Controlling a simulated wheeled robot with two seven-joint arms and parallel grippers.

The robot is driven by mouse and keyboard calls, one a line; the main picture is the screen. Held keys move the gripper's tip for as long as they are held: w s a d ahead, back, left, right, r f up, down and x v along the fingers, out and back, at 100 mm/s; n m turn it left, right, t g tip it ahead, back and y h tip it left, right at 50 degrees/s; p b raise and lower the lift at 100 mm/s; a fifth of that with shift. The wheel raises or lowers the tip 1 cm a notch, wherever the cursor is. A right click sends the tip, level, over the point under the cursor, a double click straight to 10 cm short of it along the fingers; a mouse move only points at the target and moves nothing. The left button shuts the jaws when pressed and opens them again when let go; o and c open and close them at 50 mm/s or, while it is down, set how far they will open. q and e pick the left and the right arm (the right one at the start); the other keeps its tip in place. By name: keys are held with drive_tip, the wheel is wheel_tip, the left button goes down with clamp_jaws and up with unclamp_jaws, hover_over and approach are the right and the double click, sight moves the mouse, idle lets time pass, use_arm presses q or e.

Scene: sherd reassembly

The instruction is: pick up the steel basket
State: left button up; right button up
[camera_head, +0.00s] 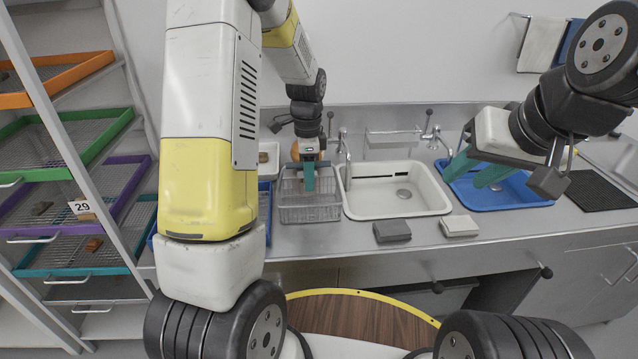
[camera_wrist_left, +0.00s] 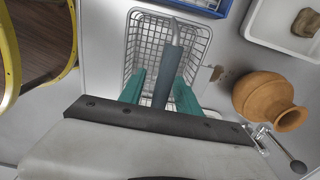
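The steel basket (camera_head: 310,212) is a grey wire-mesh basket standing on the counter left of the white sink. In the left wrist view the basket (camera_wrist_left: 133,48) has a raised handle with a grey grip (camera_wrist_left: 170,62). My left gripper (camera_head: 308,176) is over the basket, pointing down. In the wrist view its teal fingers (camera_wrist_left: 162,80) are spread, one on each side of the grip, with a visible gap on the left; contact on the right is unclear. My right gripper (camera_head: 476,168) is open and empty above the blue tray (camera_head: 520,190).
An orange-brown pot (camera_wrist_left: 268,98) stands close beside the basket. A white tray (camera_wrist_left: 262,28) and a blue tray (camera_wrist_left: 207,6) are near it. The white sink (camera_head: 395,205) adjoins the basket's right side. Two blocks, dark (camera_head: 392,231) and pale (camera_head: 459,226), lie at the counter's front.

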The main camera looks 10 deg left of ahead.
use_arm(q)
clamp_jaws()
drive_tip(key=shift+r, duration=0.1)
